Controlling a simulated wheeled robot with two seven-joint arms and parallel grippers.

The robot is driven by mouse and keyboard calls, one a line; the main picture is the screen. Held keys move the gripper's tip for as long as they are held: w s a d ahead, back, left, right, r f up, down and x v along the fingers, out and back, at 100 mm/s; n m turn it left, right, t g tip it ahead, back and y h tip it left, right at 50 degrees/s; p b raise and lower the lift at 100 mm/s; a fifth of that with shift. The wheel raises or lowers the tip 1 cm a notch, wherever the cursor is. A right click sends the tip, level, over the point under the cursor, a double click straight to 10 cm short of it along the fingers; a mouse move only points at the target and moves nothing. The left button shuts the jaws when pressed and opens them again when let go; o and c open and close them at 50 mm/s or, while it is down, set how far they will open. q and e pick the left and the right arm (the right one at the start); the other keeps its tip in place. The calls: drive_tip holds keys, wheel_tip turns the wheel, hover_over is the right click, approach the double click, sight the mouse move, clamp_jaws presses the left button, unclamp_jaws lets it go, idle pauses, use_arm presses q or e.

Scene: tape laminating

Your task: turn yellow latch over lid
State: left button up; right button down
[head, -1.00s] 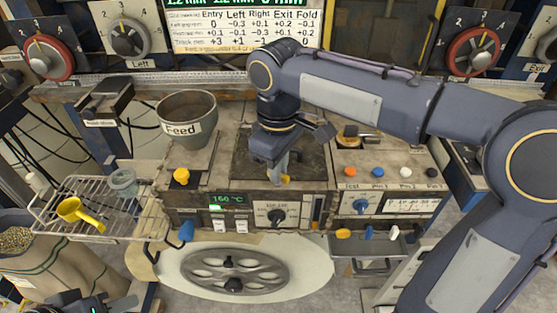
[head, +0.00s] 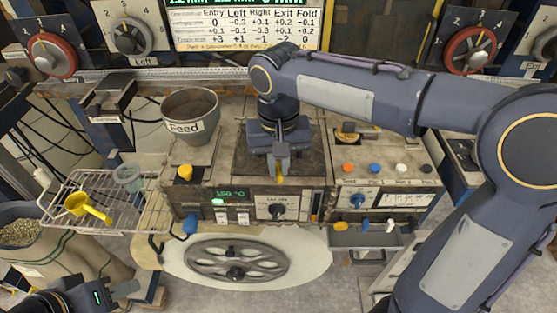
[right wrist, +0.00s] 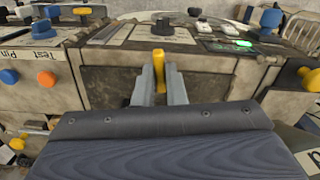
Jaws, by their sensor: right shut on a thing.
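The yellow latch (right wrist: 158,68) stands upright between the two grey fingers of my right gripper (right wrist: 160,88) in the right wrist view. In the head view my right gripper (head: 279,166) points down at the machine's front edge, with the yellow latch tip (head: 281,178) showing at its fingers. It is shut on the latch. The dark square lid (head: 246,158) lies behind, partly hidden by my right arm. My left gripper (head: 124,289) is at the lower left corner, partly cut off; its opening is unclear.
A grey Feed pot (head: 190,118) stands left of the lid. A wire rack (head: 100,214) with a yellow scoop (head: 86,206) is at the left. Coloured knobs (head: 374,168) line the right panel. A large wheel (head: 236,260) sits below the front.

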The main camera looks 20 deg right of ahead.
sight(278, 169)
drive_tip(key=shift+r+m, duration=0.1)
drive_tip(key=shift+m, duration=0.7)
drive_tip(key=c, duration=1.5)
unclamp_jaws()
wheel_tip(278, 169, up, 8)
drive_tip(key=shift+f, duration=0.15)
